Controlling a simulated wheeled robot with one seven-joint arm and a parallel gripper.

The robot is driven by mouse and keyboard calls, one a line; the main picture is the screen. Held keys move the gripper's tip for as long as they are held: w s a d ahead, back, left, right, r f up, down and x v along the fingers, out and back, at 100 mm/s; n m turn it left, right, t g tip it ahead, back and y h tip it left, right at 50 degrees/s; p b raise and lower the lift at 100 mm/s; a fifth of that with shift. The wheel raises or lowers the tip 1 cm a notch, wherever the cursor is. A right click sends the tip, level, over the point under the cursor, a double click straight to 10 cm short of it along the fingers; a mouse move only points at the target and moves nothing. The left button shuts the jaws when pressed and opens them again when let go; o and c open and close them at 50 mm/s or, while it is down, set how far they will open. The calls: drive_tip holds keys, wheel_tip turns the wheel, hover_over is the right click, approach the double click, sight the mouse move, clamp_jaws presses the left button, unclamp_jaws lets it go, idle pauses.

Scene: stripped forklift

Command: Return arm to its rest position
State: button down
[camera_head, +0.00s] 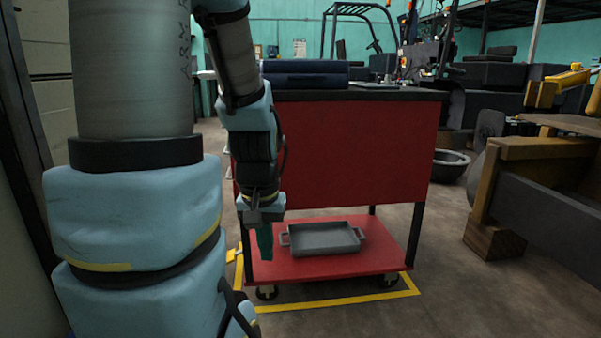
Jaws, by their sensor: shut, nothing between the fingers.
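My arm comes down from the top left, with a large light-blue and grey link close to the camera. My gripper (264,246) points down in front of the left side of the red cart (345,150). It is shut and holds nothing. Its fingers look teal and hang at the height of the cart's lower shelf. A grey tray (322,238) with two handles sits on that shelf, to the right of my gripper and apart from it in the picture.
A dark blue case (305,73) lies on the cart's top. Yellow tape (340,301) marks the floor around the cart. A wooden-edged bench (545,150) stands at the right, with a round black bowl-like part (450,165) behind. Open floor lies between cart and bench.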

wheel_tip(320, 180, up, 32)
drive_tip(key=p, duration=3)
